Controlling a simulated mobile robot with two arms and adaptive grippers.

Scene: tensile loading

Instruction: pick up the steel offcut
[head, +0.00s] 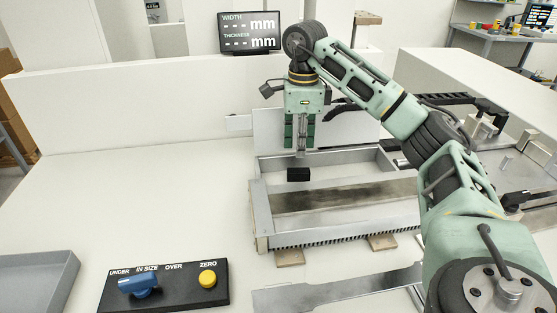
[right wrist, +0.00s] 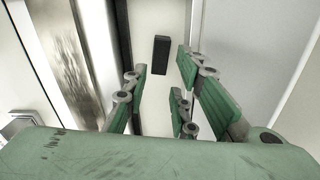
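A small dark block (head: 298,174), the likeliest match for the steel offcut, lies inside the metal frame, near its back left part. In the right wrist view the block (right wrist: 161,55) lies on a pale surface, seen between and beyond my fingertips. My right gripper (head: 302,150) points down above and slightly behind it in the head view. In the right wrist view my right gripper (right wrist: 161,67) has its green-padded fingers spread, with nothing between them. The height gap to the block is hard to judge. My left gripper is out of view.
The metal frame (head: 262,215) has raised rails around the block. A flat steel specimen (head: 340,290) lies in front. A black control box (head: 185,295) with a blue knob and yellow button, and a grey tray (head: 62,290), stand at front left. The left tabletop is clear.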

